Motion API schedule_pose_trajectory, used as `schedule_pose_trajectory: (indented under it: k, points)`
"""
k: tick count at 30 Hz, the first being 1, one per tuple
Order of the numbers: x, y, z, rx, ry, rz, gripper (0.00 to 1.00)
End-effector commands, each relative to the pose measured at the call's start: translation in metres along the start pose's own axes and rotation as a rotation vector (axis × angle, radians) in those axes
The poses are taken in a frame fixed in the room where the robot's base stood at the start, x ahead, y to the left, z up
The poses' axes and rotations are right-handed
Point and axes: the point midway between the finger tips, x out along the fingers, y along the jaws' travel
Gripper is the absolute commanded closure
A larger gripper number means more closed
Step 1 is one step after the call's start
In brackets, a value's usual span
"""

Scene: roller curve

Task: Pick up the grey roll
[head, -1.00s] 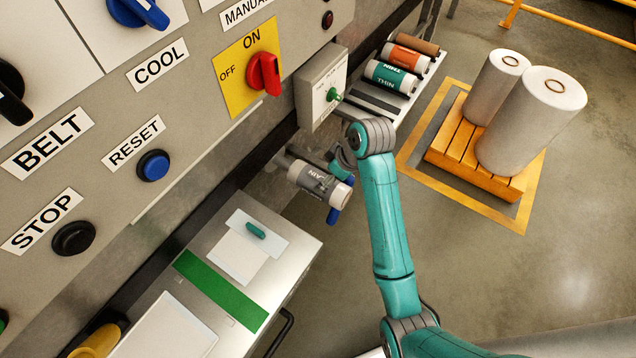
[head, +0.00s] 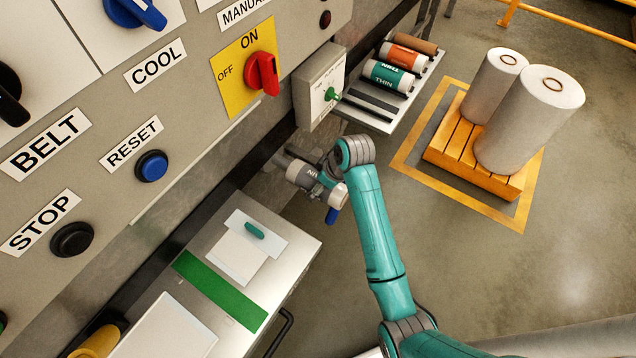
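The grey roll (head: 297,172), pale with dark lettering on its wrap, sits low at the machine's side, below the small control box. It lies across the picture, tilted down to the right, with a pale end facing right. My gripper (head: 321,188) is at the roll's middle, under the teal wrist, and covers part of the lettering. Its fingers are small and partly hidden by the roll and wrist. I cannot tell whether they are closed on it or only beside it. A blue part (head: 332,216) shows just below the roll's right end.
A rack (head: 368,116) holds a teal roll (head: 388,77), an orange roll (head: 404,56) and a brown one (head: 416,42). A metal bench (head: 305,240) stands at lower left. Large white rolls (head: 530,120) stand on an orange pallet (head: 450,150).

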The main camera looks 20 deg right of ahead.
Motion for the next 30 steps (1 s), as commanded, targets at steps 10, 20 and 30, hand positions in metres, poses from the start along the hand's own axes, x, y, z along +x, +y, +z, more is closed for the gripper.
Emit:
schedule_pose_trajectory:
  k: [10, 20, 30]
  points:
    - [-0.001, 0.0, -0.001, 0.0, 0.001, 0.0, 0.81]
    - [-0.007, 0.0, -0.004, 0.0, 0.002, 0.001, 0.81]
    - [-0.032, 0.001, 0.063, 0.005, 0.0, 0.002, 0.81]
